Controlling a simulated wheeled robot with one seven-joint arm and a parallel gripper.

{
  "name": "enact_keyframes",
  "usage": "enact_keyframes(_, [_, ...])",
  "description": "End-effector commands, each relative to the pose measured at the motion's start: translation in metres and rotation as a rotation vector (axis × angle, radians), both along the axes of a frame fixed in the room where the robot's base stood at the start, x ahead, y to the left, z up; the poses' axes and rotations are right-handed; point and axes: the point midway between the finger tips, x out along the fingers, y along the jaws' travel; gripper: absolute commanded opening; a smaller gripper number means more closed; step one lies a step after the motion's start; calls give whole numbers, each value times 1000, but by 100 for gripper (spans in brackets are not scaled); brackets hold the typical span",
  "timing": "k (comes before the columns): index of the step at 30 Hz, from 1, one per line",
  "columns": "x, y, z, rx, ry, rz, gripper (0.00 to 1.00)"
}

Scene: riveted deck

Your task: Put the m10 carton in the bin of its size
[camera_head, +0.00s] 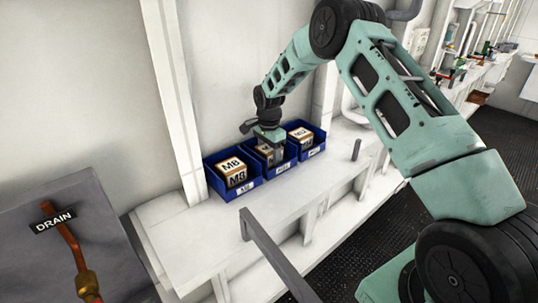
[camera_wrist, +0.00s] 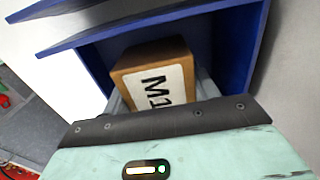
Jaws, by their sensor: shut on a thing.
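Three blue bins stand side by side on a white shelf. The left bin (camera_head: 246,188) holds a carton marked M8 (camera_head: 233,172). The right bin (camera_head: 313,152) holds another carton (camera_head: 300,134), its mark hard to read. My gripper (camera_head: 269,151) is inside the middle bin (camera_head: 284,168), shut on a brown carton with a white label. In the wrist view that carton (camera_wrist: 152,80) sits between the blue walls of the bin (camera_wrist: 95,62), its label reading "M1" with the rest hidden by my gripper. I cannot tell whether it touches the bin floor.
The white shelf (camera_head: 225,222) is bare in front of the bins. A wall stands close behind the bins. A grey panel with a DRAIN sign (camera_head: 54,222) is at the left.

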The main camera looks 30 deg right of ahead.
Motion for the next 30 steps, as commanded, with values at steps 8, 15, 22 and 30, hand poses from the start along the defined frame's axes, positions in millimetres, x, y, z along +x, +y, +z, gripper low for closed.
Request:
enact_keyframes(8, [0,0,-2,0,0,0,81])
enact_keyframes(15, [0,0,4,0,0,0,81])
enact_keyframes(22, [1,0,46,-2,-2,1,81])
enact_keyframes(30, [0,0,100,-1,0,1,81])
